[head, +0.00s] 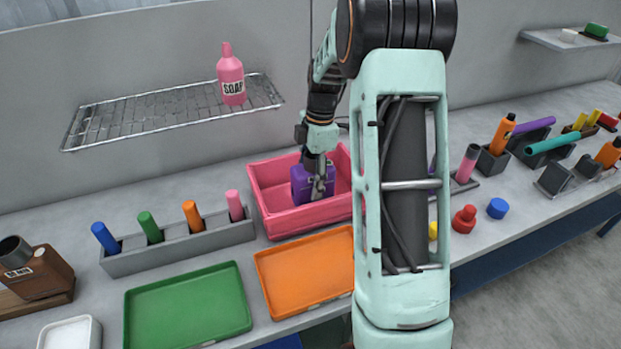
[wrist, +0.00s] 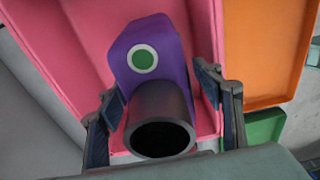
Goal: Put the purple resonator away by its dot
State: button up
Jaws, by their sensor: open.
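The purple resonator (head: 302,182) is in the pink bin (head: 263,190), partly hidden by my gripper (head: 319,186). In the wrist view, the purple resonator (wrist: 172,68) shows a green dot with a white ring on its body and a dark open pipe pointing toward the camera. My gripper (wrist: 163,100) is open, with one finger on each side of the pipe. A gap shows beside the fingers; contact is not clear. The green tray (head: 187,308) lies empty at the front left, beside the empty orange tray (head: 308,270).
A grey rack (head: 180,248) of coloured cylinders stands left of the pink bin. A brown muffler (head: 40,275) and a white tray (head: 70,333) are at far left. A wire shelf (head: 150,112) with a pink soap bottle (head: 230,75) hangs above. Several coloured parts stand at right.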

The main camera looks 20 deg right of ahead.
jog(key=r, duration=0.4)
jog(key=d+r, duration=0.1)
jog(key=r, duration=0.7)
jog(key=shift+d+r, duration=0.1)
jog(key=shift+d, duration=0.1)
